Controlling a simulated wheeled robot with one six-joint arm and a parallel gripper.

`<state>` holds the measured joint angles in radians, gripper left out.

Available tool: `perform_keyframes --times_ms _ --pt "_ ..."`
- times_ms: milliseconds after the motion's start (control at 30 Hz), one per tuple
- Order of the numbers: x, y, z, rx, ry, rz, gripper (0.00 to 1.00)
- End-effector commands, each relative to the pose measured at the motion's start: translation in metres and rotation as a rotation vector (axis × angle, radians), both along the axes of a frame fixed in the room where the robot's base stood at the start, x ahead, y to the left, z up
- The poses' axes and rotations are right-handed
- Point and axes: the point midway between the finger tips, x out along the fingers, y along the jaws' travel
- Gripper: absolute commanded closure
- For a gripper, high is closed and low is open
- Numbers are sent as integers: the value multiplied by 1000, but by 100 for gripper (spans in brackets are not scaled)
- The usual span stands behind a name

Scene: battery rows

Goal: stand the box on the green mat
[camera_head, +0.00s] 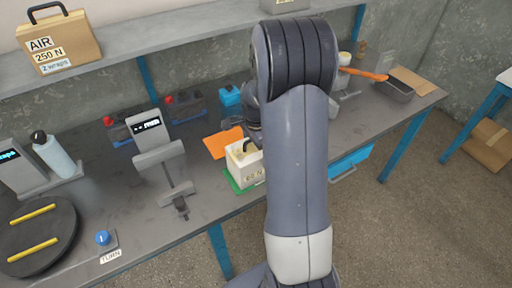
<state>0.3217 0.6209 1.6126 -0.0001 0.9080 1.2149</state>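A cream box (244,169) with a dark handle on top and a label on its front is on the bench, left of my arm. It looks upright. The green mat (232,183) shows as a thin edge below the box's left and front sides. The box appears to be over the mat; whether it rests on it or hangs just above, I cannot tell. My gripper (253,138) is just above the box by its handle, mostly hidden behind my arm. Its fingertips cannot be made out, nor whether they hold the handle.
An orange mat (223,143) lies behind the box. A grey press-like stand (160,155) and a round black turntable (38,237) are to the left. A small blue container (229,96) stands at the back. A cardboard box (58,42) labelled AIR sits on the shelf.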

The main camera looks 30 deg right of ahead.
Motion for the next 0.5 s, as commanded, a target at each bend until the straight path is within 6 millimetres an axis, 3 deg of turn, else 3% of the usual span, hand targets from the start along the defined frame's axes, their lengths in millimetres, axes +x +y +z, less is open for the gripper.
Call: perform_keyframes --times_ms 267,500 --pt "0 0 6 -1 -2 0 0" --pt "2 0 51 -3 -7 0 0"
